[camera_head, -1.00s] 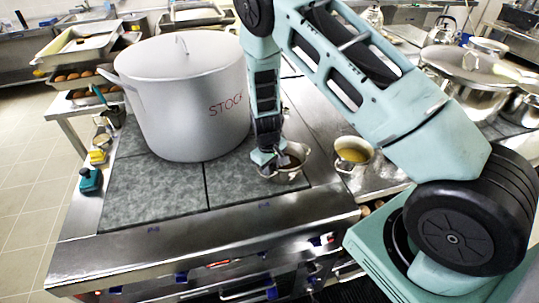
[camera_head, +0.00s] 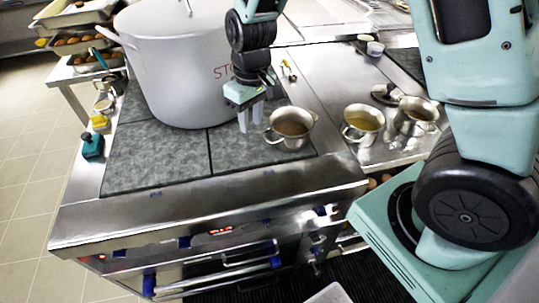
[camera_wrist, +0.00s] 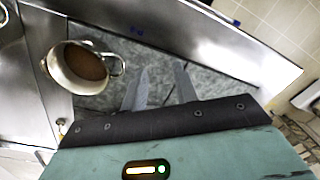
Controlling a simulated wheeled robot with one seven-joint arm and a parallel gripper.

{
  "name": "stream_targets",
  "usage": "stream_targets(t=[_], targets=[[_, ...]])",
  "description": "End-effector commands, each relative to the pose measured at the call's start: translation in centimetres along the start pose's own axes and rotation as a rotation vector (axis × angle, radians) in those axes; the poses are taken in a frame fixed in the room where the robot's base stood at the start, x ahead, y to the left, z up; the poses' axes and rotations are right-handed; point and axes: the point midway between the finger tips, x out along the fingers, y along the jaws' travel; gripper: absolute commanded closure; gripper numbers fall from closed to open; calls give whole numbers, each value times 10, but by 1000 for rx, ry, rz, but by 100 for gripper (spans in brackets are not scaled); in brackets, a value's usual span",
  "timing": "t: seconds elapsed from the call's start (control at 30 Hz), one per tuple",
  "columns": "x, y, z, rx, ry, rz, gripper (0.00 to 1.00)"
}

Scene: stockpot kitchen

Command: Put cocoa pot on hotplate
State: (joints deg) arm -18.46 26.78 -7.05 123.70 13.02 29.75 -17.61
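The cocoa pot (camera_head: 290,130), a small metal pot with brown liquid, stands upright at the right edge of the grey speckled hotplate (camera_head: 165,165). In the wrist view, the cocoa pot (camera_wrist: 88,65) is at upper left, by the border between steel and the grey hotplate (camera_wrist: 210,92). I cannot tell whether its whole base is on the grey surface. My gripper (camera_head: 250,118) is left of the pot, apart from it, pointing down. In the wrist view, my gripper (camera_wrist: 160,85) has its two fingers apart with nothing between them.
A large stockpot (camera_head: 180,75) marked STOCK covers the back left of the hotplate. Two small pots, one with yellow liquid (camera_head: 362,122) and one metal (camera_head: 416,116), stand on steel at right. The hotplate's front left is clear. A teal bottle (camera_head: 92,146) stands at the left edge.

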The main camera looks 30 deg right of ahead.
Motion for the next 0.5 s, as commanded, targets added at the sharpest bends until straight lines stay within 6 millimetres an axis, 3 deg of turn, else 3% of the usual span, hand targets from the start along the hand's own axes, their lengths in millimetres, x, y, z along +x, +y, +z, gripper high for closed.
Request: stream_targets(t=[0.03, 0.1, 0.2, 0.3, 0.4, 0.5], targets=[[-20, -34, 16, -46, 9, -31, 71], [-42, -74, 44, -104, 7, -59, 71], [-66, -117, 89, -192, 2, -69, 71], [-80, -140, 131, -265, -2, -52, 71], [-88, -152, 162, -317, -3, -26, 71], [-90, -155, 180, -344, -1, -6, 71]])
